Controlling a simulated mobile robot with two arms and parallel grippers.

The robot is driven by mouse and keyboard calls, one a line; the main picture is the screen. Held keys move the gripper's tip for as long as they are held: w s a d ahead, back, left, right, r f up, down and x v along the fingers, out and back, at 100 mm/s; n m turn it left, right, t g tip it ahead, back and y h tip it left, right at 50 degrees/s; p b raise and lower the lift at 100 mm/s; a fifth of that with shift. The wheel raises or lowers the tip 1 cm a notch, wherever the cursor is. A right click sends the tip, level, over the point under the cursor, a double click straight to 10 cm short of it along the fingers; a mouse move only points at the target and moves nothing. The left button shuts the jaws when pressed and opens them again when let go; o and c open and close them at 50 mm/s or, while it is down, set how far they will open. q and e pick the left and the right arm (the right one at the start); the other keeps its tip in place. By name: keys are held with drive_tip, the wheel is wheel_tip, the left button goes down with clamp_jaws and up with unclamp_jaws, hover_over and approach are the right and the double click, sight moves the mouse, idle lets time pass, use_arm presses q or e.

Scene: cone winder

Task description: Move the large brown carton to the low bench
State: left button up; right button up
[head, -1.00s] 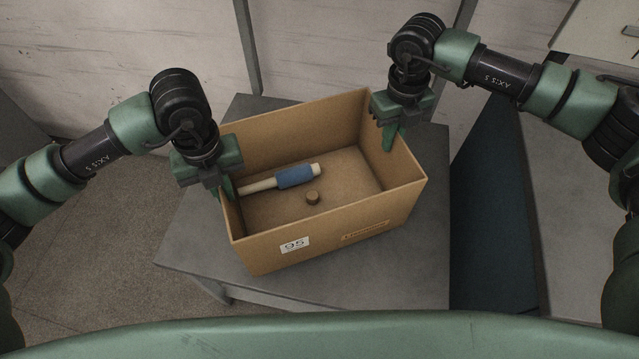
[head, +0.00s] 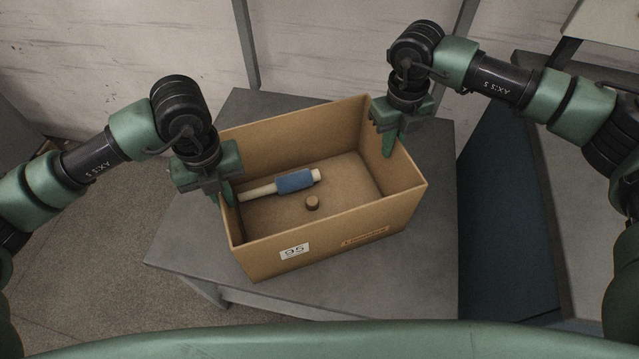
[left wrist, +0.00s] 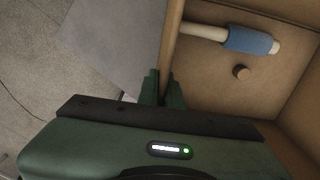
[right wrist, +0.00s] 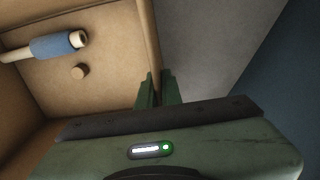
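The large brown carton (head: 320,249) is open at the top, with a "95" label on its near wall. It is level over the grey low bench (head: 200,240); I cannot tell whether its bottom touches the bench. My left gripper (head: 226,197) is shut on the carton's left wall (left wrist: 172,40). My right gripper (head: 388,145) is shut on its right wall (right wrist: 149,40). Each wrist view shows the wall's rim between the two fingers. Inside the carton lie a pale rod with a blue sleeve (head: 294,181) and a small brown plug (head: 312,203).
Bare bench top shows around the carton, in front, behind and at the right. A dark blue panel (head: 500,220) and another grey surface (head: 590,190) stand to the right. A pale wall (head: 120,60) is behind, and speckled floor (head: 90,225) is at left.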

use_arm(q)
drive_tip(key=o, duration=0.4)
drive_tip(key=shift+r, duration=0.1)
drive_tip(key=shift+c, duration=0.2)
use_arm(e)
drive_tip(key=o, duration=0.4)
drive_tip(key=shift+c, duration=0.2)
use_arm(q)
drive_tip(key=shift+r, duration=0.1)
wheel_tip(320, 180, up, 12)
drive_tip(key=shift+f, duration=0.25)
drive_tip(key=shift+r, duration=0.15)
use_arm(e)
wheel_tip(320, 180, up, 12)
drive_tip(key=shift+r, duration=0.1)
